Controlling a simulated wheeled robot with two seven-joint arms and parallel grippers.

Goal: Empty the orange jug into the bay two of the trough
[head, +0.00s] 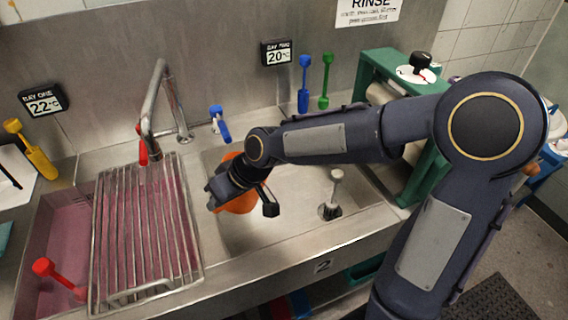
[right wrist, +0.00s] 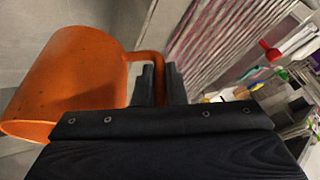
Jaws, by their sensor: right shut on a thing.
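The orange jug (head: 241,203) is in my right gripper over bay two (head: 295,192), the bare steel right-hand basin with a "2" on its front edge. My right gripper (right wrist: 157,84) is shut on the jug's handle; in the head view the gripper and wrist cover much of the jug. In the right wrist view the jug (right wrist: 75,80) looks tilted, its wide end toward the lower left. I cannot see inside it or see any liquid leaving it. My left gripper is not in view.
Bay one (head: 62,225), at left, looks pinkish under a wire rack (head: 145,225). A grey-topped upright plug (head: 334,190) stands in bay two. The steel faucet (head: 155,105) rises behind the bays. A green frame (head: 390,75) stands at right.

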